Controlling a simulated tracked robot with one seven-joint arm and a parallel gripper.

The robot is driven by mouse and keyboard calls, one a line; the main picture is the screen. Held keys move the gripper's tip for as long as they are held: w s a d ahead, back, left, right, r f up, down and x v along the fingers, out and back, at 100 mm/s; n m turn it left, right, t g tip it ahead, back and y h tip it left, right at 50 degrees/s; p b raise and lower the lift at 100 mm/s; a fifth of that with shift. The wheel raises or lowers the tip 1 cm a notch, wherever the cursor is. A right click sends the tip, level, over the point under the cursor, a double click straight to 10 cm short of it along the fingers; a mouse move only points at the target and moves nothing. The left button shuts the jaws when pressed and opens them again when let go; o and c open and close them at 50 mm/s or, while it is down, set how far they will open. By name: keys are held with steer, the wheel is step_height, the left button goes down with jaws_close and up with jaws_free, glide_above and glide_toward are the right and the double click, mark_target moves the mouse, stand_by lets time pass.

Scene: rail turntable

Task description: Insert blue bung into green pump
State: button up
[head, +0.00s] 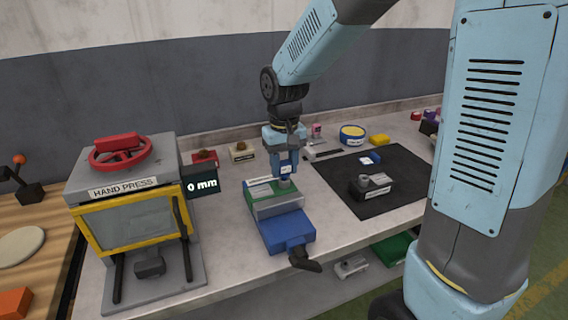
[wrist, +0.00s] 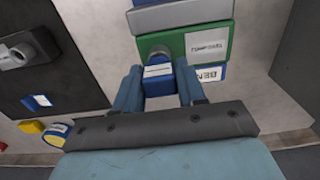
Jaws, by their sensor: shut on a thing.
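The green pump (head: 258,190) sits in a blue vise (head: 285,232) with a grey jaw on the bench. In the wrist view the green pump (wrist: 213,36) has a white label on its top. My gripper (head: 286,172) points down over the pump. It is shut on the blue bung (wrist: 158,57), which has a white label and shows between the fingers (wrist: 158,76) in the wrist view. The bung is at the pump, near its port. The fingers hide part of it, so I cannot tell how deep it sits or whether it touches.
A hand press (head: 125,215) with a red wheel stands left of the vise. On the right a black mat (head: 335,176) holds a dark pump-like part (head: 371,187) and a small blue piece (head: 371,158). A yellow-blue round tin (head: 352,135) stands behind it.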

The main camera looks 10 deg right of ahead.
mark_target(284, 161)
steer(key=shift+f, duration=0.6)
steer(key=o, duration=1.3)
steer(key=shift+c, duration=0.2)
step_height(284, 161, up, 14)
steer(key=shift+f, duration=0.2)
